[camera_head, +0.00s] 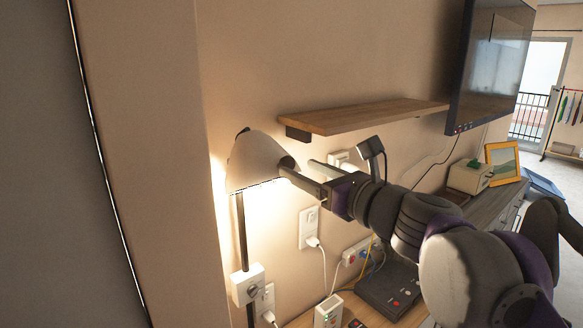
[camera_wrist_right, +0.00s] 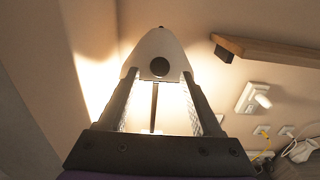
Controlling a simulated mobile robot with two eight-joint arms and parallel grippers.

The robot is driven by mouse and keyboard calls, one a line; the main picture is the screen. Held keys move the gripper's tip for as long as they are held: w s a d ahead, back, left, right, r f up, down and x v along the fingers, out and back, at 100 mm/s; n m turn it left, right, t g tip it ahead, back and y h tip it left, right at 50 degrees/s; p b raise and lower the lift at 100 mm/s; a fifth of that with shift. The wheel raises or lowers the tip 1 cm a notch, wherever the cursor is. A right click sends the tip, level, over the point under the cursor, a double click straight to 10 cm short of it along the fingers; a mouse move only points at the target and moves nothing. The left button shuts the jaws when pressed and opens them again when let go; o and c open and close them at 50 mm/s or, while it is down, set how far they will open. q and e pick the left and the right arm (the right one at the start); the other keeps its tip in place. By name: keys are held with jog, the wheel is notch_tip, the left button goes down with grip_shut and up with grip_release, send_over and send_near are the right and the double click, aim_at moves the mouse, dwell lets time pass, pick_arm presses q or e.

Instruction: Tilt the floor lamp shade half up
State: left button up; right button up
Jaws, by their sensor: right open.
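The floor lamp has a pale, lit, cone-shaped shade (camera_head: 252,160) on a dark pole (camera_head: 241,230) near the wall corner. The shade also shows straight ahead in the wrist view (camera_wrist_right: 152,52), narrow end up, with a dark round spot facing me. My right gripper (camera_head: 300,168) is open, its fingertips at the shade's right side. In the wrist view the fingers (camera_wrist_right: 160,78) point at the shade, one on each side of the round spot, with nothing clearly held between them. I cannot tell whether the tips touch it. My left gripper is not in view.
A wooden shelf (camera_head: 365,117) juts from the wall above my right arm. A wall-mounted screen (camera_head: 490,65) is at upper right. Sockets and plugs (camera_head: 309,228) are on the wall below.

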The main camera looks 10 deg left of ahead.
jog(key=v, duration=0.5)
jog(key=shift+s+d, duration=0.1)
jog(key=s+d+f+n+g+h, duration=0.1)
jog(key=s+d+f+n+h, duration=0.3)
jog(key=f, duration=0.6)
jog(key=s+d+f+n+g, duration=0.2)
jog(key=f+n, duration=0.4)
jog(key=f, duration=0.3)
jog(key=s+d+f+n+g+h, duration=0.1)
jog(key=s+d+f+n+h, duration=0.25)
jog(key=f+n, duration=0.45)
jog(key=s+d+f+n+h, duration=0.2)
jog(key=s+d+f, duration=0.1)
jog(key=d+f, duration=0.2)
jog(key=s+d+f+n+g+h, duration=0.1)
jog(key=s+d+f+n+h, duration=0.1)
jog(key=f, duration=0.6)
jog(key=s+d+f+n+h, duration=0.2)
jog(key=s+d+f+n, duration=0.1)
jog(key=s+d+f, duration=0.3)
jog(key=shift+d+f+n+h, duration=0.35)
jog(key=shift+d+f, duration=0.4)
jog(key=shift+d, duration=0.15)
